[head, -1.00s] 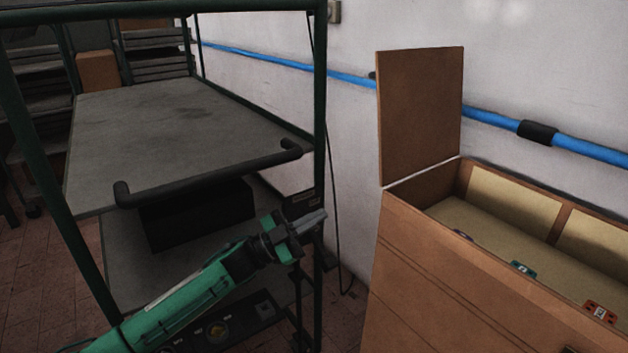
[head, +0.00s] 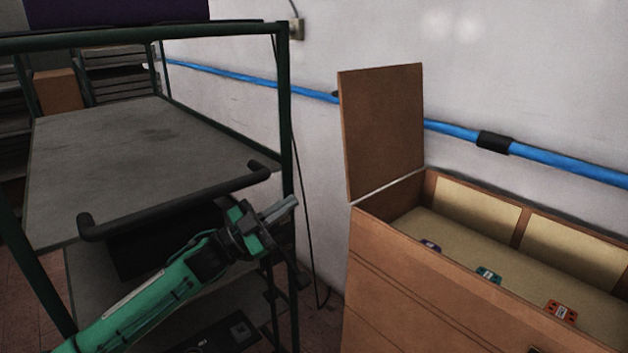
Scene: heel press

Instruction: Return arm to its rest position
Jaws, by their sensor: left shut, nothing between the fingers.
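My left arm, green, comes in from the lower left in the head view. Its gripper (head: 281,212) is shut and empty, in front of the right side of a green-framed rack and just below the end of the rack's dark handle. It is apart from the open wooden chest on the right. My right gripper is not in view.
The rack (head: 120,150) has grey shelves and a dark handle bar (head: 180,204). A blue pipe (head: 560,157) runs along the white wall.

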